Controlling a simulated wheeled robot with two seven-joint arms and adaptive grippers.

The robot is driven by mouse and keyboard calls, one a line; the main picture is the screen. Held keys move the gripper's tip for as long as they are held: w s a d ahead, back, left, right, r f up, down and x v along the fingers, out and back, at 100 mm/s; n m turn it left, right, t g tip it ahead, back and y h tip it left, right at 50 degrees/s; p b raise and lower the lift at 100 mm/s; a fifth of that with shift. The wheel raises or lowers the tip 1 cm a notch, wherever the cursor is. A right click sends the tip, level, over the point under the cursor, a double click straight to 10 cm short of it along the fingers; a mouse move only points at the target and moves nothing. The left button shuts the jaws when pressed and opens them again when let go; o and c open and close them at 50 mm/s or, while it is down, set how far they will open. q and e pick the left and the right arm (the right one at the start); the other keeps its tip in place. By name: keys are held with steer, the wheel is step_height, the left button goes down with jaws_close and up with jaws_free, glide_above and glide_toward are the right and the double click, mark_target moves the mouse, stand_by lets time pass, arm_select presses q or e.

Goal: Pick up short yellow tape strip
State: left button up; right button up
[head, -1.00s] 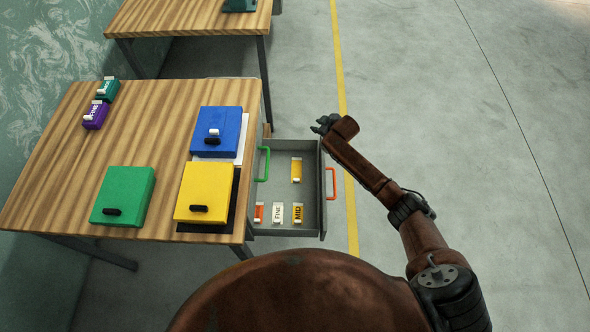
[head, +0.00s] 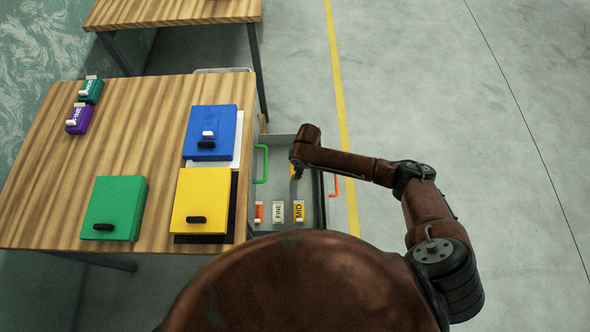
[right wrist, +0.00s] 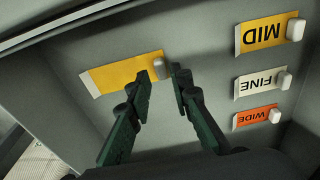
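A plain yellow strip (right wrist: 120,74) with pale ends lies on the drawer floor in the right wrist view, a small grey-white block (right wrist: 160,68) at its right end. My right gripper (right wrist: 164,78) is open above it, its two dark green fingers apart, with the block between the fingertips in the picture. I cannot tell whether they touch it. In the head view my right wrist covers nearly all of this strip. Another yellow strip, marked MID (right wrist: 265,37), lies apart to the right; it also shows in the head view (head: 299,212). My left gripper is not in view.
The open grey drawer (head: 265,188) also holds a white FINE strip (right wrist: 259,83) and an orange WIDE strip (right wrist: 254,117). Blue, yellow and green boxes stand on the wooden table (head: 140,125).

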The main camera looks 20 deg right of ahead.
steer(key=f, duration=0.3)
steer(key=shift+a+b, duration=0.25)
steer(key=shift+b, duration=0.15)
steer(key=c, duration=0.5)
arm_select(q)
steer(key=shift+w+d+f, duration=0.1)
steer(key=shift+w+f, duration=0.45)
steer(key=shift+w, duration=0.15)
